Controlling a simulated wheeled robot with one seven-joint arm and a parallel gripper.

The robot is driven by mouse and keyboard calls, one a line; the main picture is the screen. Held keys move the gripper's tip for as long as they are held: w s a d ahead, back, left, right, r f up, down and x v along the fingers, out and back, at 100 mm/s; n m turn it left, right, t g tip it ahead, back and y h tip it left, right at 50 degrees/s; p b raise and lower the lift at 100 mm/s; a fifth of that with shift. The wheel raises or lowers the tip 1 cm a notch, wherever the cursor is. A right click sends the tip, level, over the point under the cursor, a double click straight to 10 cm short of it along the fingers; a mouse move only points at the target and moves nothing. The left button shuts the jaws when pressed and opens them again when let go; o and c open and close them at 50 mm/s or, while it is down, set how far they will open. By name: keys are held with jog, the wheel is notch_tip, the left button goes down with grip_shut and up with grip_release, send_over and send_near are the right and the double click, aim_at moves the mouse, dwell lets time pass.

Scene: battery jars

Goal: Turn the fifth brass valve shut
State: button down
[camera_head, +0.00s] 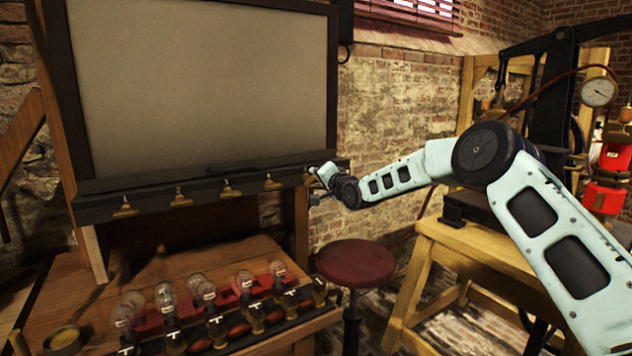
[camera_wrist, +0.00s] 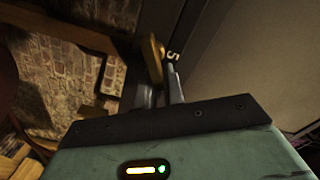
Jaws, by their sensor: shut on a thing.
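A row of brass valves runs along the dark rail (camera_head: 200,193) under the large pale panel. The fifth valve (camera_head: 311,179), at the right end of the rail, is mostly hidden by my gripper (camera_head: 318,172) in the head view. In the wrist view the brass handle of this valve (camera_wrist: 156,60) stands between my fingers, next to a label reading 5. My gripper also shows there (camera_wrist: 163,85), shut on the handle. The fourth valve (camera_head: 272,183) and the third valve (camera_head: 228,190) sit to its left, apart from my gripper.
A wooden bench (camera_head: 235,262) below holds several glass jars with brass fittings. A red round stool (camera_head: 355,264) stands right of the bench. A wooden stand with a press and a gauge (camera_head: 598,92) is at the right.

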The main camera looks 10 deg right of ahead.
jog(key=shift+w+d+f+m+b, duration=0.1)
jog(key=shift+f+m+b, duration=0.15)
jog(key=shift+m+b, duration=0.7)
jog(key=shift+s+d+f+m+b, duration=0.1)
jog(key=shift+f+m+b, duration=0.2)
jog(key=shift+m+b, duration=0.65)
jog(key=shift+w+d+f+m+b, duration=0.1)
jog(key=shift+f+m+b, duration=0.3)
jog(key=shift+m, duration=0.9)
jog(key=shift+r, duration=0.2)
jog(key=c, duration=1.5)
grip_release()
jog(key=shift+a, duration=0.1)
jog(key=b+v, duration=0.3)
jog(key=v, duration=1.4)
jog(key=shift+s, duration=0.2)
